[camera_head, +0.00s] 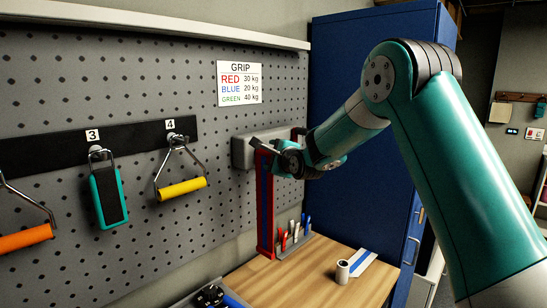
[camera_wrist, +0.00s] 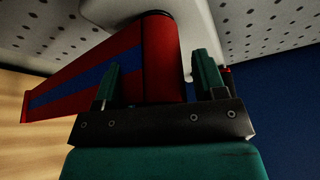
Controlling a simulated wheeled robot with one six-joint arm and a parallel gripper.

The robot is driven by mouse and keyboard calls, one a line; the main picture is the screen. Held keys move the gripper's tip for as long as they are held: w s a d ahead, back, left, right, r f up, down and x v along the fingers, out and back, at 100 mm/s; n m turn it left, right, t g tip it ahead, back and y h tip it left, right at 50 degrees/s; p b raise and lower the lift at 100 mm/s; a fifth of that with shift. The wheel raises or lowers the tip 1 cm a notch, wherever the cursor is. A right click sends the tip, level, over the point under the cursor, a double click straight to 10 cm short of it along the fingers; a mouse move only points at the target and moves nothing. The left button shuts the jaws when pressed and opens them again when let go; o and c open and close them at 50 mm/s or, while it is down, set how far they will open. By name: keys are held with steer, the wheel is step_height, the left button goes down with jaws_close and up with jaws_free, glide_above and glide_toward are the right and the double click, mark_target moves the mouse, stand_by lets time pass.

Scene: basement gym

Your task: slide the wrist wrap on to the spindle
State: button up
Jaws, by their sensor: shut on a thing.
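The wrist wrap is red with a blue stripe. In the head view its band (camera_head: 265,205) hangs down from my gripper (camera_head: 272,150) towards the bench. In the wrist view the rounded red part of the wrap (camera_wrist: 160,65) sits between the two teal fingers of my gripper (camera_wrist: 158,80), which is shut on it. The band runs off to the left there. A grey housing (camera_head: 243,151) on the pegboard is right behind the wrap, and its pale body shows in the wrist view (camera_wrist: 198,22). I cannot make out the spindle clearly or tell whether the wrap is around it.
A wooden bench (camera_head: 310,280) below holds a pen rack (camera_head: 292,238) and a small white roll (camera_head: 342,271). A blue cabinet (camera_head: 365,190) stands close behind my arm.

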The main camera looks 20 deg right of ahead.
steer(key=o, duration=1.2)
steer(key=shift+o, duration=0.2)
steer(key=shift+s+b, duration=0.4)
steer(key=shift+s, duration=0.15)
steer(key=s+r+b, duration=0.2)
steer(key=s+b, duration=0.4)
steer(key=s, duration=1)
steer(key=shift+d+r, duration=0.2)
